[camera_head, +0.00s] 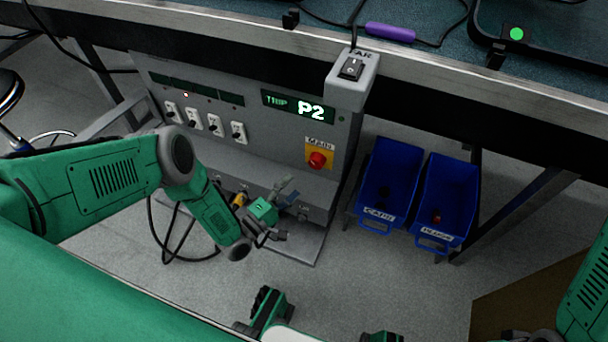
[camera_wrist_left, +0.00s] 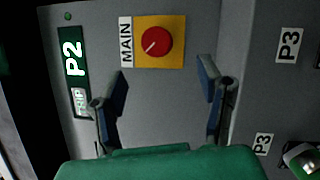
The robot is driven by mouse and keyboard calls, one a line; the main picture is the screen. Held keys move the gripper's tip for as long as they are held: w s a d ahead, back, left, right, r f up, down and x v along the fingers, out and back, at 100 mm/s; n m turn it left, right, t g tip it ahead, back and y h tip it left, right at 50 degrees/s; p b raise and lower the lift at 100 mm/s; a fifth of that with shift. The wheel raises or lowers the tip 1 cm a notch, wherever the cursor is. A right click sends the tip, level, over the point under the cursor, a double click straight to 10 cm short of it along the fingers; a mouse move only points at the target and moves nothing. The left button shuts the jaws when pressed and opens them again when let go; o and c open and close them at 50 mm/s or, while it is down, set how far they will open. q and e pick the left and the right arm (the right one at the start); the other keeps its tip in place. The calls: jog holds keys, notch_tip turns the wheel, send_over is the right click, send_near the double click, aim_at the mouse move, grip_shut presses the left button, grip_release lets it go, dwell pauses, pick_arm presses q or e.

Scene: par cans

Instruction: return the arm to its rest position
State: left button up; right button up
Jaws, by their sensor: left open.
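My left gripper (camera_head: 287,192) is open and empty in front of the lower part of the grey control box (camera_head: 335,205). In the left wrist view its two blue-padded fingers (camera_wrist_left: 163,88) stand wide apart, with the box's front panel beyond them. The red MAIN knob (camera_head: 318,160) on its yellow plate is up and to the right of the gripper in the head view. In the left wrist view the knob (camera_wrist_left: 155,41) shows above the gap between the fingers, with nothing holding it. My right gripper cannot be made out.
A lit display (camera_head: 298,106) reads TRIP P2. Several switches (camera_head: 204,122) line the panel. Two blue bins (camera_head: 382,219) (camera_head: 434,235) with small items stand right of the box. A workbench edge (camera_head: 450,80) runs above. A cable (camera_head: 160,240) loops near my left arm. Grey floor is open in front.

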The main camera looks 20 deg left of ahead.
pick_arm(q)
jog(key=shift+v, duration=1.1)
